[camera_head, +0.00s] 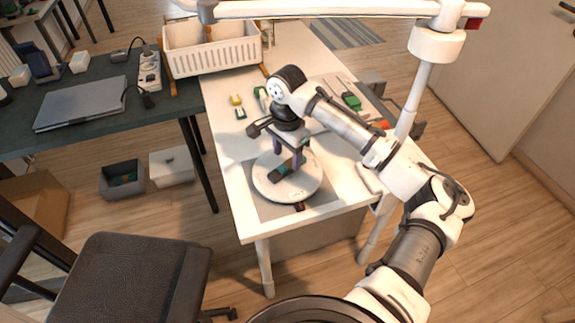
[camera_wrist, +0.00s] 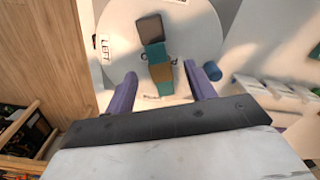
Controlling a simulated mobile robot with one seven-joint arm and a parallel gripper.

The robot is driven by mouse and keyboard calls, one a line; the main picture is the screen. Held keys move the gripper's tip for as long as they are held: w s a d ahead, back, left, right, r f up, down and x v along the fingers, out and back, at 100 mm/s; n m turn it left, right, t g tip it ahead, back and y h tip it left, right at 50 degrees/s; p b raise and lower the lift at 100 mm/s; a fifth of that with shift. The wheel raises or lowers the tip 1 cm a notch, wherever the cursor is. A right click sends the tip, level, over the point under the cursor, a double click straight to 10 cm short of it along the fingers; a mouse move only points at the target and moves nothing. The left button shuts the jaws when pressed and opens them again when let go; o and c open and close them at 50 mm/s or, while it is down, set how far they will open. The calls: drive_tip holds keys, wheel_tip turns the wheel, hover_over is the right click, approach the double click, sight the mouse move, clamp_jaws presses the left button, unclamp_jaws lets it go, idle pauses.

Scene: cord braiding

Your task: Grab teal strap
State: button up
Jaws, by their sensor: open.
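The teal strap (camera_wrist: 154,52) lies on the round white disc (camera_wrist: 198,28), with a dark brown block at its far end and a gold-brown band across its middle. In the head view the strap (camera_head: 279,172) shows as a small dark teal piece on the disc (camera_head: 305,187), partly hidden by my gripper. My gripper (camera_wrist: 160,70) has its two purple fingers apart, one on each side of the strap, with clear gaps to it. In the head view my gripper (camera_head: 288,164) points down over the disc. Whether the fingertips are level with the strap is hard to tell.
The disc sits on a grey mat (camera_head: 327,200) near the front of the white table (camera_head: 228,125). A blue cylinder (camera_wrist: 212,71) is right of the right finger. A white basket (camera_head: 211,58) stands at the back. A grey chair (camera_head: 122,276) stands at the front left.

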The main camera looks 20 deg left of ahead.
sight(288, 165)
drive_tip(key=shift+f+p, duration=0.35)
drive_tip(key=shift+f, duration=1.4)
drive_tip(key=c, duration=1.2)
